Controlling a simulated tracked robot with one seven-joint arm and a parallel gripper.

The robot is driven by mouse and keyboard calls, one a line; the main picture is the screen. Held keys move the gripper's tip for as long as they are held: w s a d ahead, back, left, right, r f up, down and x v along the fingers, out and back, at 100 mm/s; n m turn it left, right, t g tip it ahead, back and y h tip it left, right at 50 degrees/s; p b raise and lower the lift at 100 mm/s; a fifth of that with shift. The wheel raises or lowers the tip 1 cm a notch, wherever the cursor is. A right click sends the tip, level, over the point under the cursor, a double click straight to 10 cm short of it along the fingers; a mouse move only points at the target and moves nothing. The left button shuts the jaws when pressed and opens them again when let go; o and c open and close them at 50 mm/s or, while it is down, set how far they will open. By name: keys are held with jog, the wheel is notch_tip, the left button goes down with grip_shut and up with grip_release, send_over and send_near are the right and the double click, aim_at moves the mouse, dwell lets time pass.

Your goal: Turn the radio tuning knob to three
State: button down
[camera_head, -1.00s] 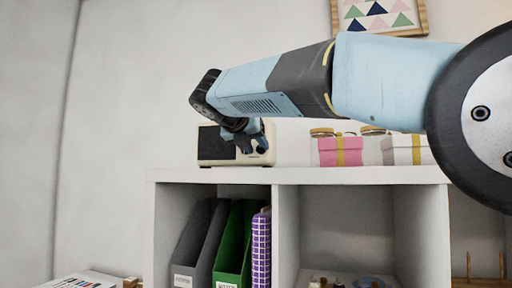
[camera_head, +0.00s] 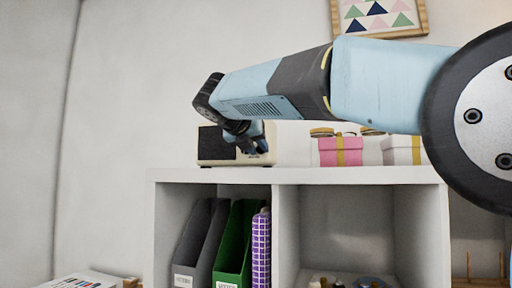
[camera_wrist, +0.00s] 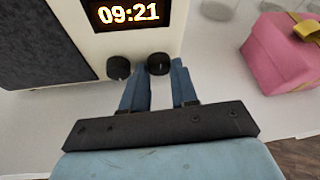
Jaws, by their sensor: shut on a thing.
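The cream radio (camera_head: 215,161) stands on top of the white shelf unit, with a dark speaker panel on its left. In the wrist view the radio (camera_wrist: 75,62) shows a lit clock reading 09:21 and two black knobs below it. The left knob (camera_wrist: 118,68) is free. My gripper (camera_wrist: 160,74) has one finger on each side of the right knob (camera_wrist: 159,63) and is shut on it. In the head view my gripper (camera_head: 252,148) is at the radio's front and hides the knobs. I see no legible dial marks around the knobs.
A pink gift box (camera_head: 341,151) with a yellow ribbon and a white box (camera_head: 402,151) stand right of the radio, with lidded jars behind. The shelf unit (camera_head: 300,175) holds file holders below. Some bare shelf top lies between the radio and the pink box.

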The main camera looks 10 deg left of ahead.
jog(key=shift+m+y, duration=0.4)
jog(key=shift+m, duration=0.1)
jog(key=c, duration=1.1)
grip_release()
jog(key=shift+c, duration=0.2)
jog(key=v, duration=1.3)
jog(key=shift+s+r, duration=0.2)
jog(key=shift+s, duration=0.15)
jog(key=shift+a, duration=0.1)
